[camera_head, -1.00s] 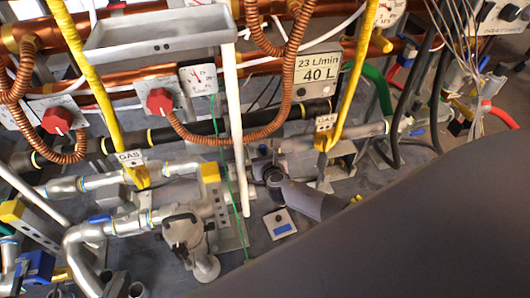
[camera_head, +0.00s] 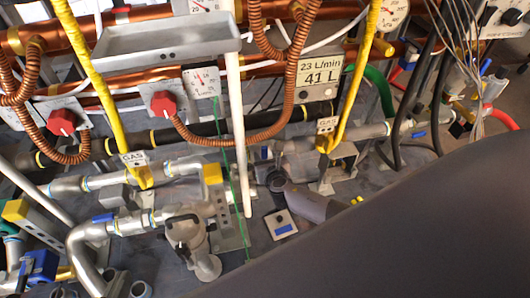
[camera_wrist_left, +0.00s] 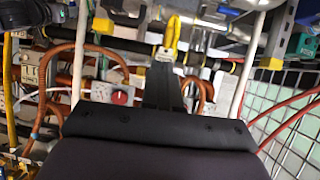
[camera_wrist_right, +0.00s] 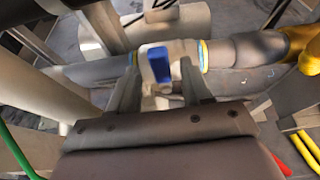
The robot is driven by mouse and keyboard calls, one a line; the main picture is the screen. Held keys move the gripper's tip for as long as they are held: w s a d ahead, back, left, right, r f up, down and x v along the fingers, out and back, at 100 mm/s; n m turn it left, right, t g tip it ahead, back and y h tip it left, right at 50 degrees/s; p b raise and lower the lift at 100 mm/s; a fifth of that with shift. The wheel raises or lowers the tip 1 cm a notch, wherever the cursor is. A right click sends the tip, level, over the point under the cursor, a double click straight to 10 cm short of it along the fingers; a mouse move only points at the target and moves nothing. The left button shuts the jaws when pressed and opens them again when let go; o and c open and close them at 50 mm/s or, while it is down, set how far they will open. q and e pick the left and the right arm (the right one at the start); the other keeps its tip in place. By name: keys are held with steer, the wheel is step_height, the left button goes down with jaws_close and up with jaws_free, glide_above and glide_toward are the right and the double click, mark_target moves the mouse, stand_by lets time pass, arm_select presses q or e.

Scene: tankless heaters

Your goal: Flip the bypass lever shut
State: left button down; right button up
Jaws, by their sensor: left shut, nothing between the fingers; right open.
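A small blue lever handle (camera_wrist_right: 157,65) sits on a pale valve body in a grey pipe with a cyan ring, in the right wrist view. My right gripper (camera_wrist_right: 160,85) is open, with its dark fingers on either side of this valve. I cannot tell whether they touch it. In the head view the right gripper (camera_head: 277,181) is small and dark by the pipes, and the lever there is hidden or too small to tell. My left gripper (camera_wrist_left: 163,75) is shut and empty in the left wrist view, before pipes and a yellow fitting.
A white pole (camera_head: 236,110) and thin green line stand left of the right gripper. A flow display (camera_head: 318,72) reads 23 L/min, 41 L. Another blue handle (camera_head: 103,218) is on a left pipe. Red knobs (camera_head: 163,104) and yellow gas pipes (camera_head: 90,65) crowd the wall.

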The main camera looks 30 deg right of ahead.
arm_select(q)
steer(key=a+f+p, duration=0.1)
steer(key=s+a+p, duration=0.1)
steer(key=shift+s+a+f+n+g+y, duration=0.15)
steer(key=shift+a+f+n+g+y, duration=0.15)
steer(key=shift+f+y, duration=0.1)
arm_select(e)
steer(key=v, duration=0.5)
steer(key=shift+s+r, duration=0.15)
steer(key=shift+r, duration=0.05)
arm_select(q)
steer(key=shift+d+r, duration=0.1)
